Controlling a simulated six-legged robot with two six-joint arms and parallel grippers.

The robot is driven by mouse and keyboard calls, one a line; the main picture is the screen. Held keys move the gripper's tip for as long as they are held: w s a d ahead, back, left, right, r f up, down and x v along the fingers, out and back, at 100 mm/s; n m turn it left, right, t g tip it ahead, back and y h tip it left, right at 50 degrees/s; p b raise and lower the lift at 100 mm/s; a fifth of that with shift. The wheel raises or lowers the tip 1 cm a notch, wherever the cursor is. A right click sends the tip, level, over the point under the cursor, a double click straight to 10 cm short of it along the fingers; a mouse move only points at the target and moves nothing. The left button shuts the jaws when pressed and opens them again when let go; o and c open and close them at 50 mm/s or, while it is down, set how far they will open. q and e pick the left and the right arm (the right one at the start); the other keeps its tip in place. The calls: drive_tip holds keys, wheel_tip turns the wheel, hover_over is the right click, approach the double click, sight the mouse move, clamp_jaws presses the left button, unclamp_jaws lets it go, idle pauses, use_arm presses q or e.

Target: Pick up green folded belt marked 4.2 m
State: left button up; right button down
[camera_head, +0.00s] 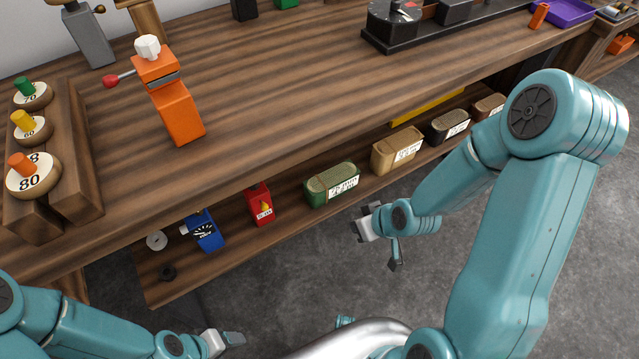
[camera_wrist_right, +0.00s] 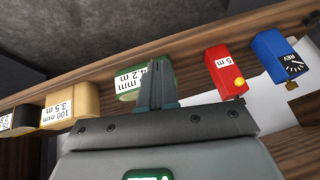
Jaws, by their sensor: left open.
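The green folded belt (camera_head: 332,187) lies on the lower shelf under the workbench, with a white label on its front side. In the right wrist view the belt (camera_wrist_right: 127,95) shows "4.2 m" and is partly hidden behind my fingers. My right gripper (camera_head: 359,222) is in front of the shelf, below and right of the belt, apart from it in the head view. Its fingers (camera_wrist_right: 157,84) stand together at the middle of the gripper, with nothing seen between them. My left gripper (camera_head: 232,338) is open and empty at the bottom of the head view, away from the shelf.
On the same shelf, a red box (camera_head: 260,204) and a blue box (camera_head: 205,231) stand left of the belt. A tan folded belt (camera_head: 396,151) and darker ones lie to its right. The workbench top (camera_head: 290,80) overhangs the shelf. The grey floor (camera_head: 300,265) in front is clear.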

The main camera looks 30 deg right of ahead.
use_arm(q)
wheel_tip(320, 180, up, 27)
drive_tip(key=p, duration=2.3)
use_arm(e)
drive_tip(key=s+a+r+m+g+y, duration=0.1)
drive_tip(key=s+a+r+g, duration=0.1)
drive_tip(key=s+a+r, duration=0.2)
drive_tip(key=s+a+r+m+g+y, duration=0.1)
drive_tip(key=s+a+r+g, duration=0.2)
drive_tip(key=a+r, duration=0.7)
wheel_tip(320, 180, up, 2)
drive_tip(key=shift+s+a+r, duration=0.2)
drive_tip(key=shift+s+a, duration=0.2)
drive_tip(key=shift+s, duration=0.65)
use_arm(q)
drive_tip(key=c, duration=0.4)
drive_tip(key=shift+o, duration=0.2)
drive_tip(key=shift+d, duration=0.1)
use_arm(e)
drive_tip(key=shift+d, duration=0.1)
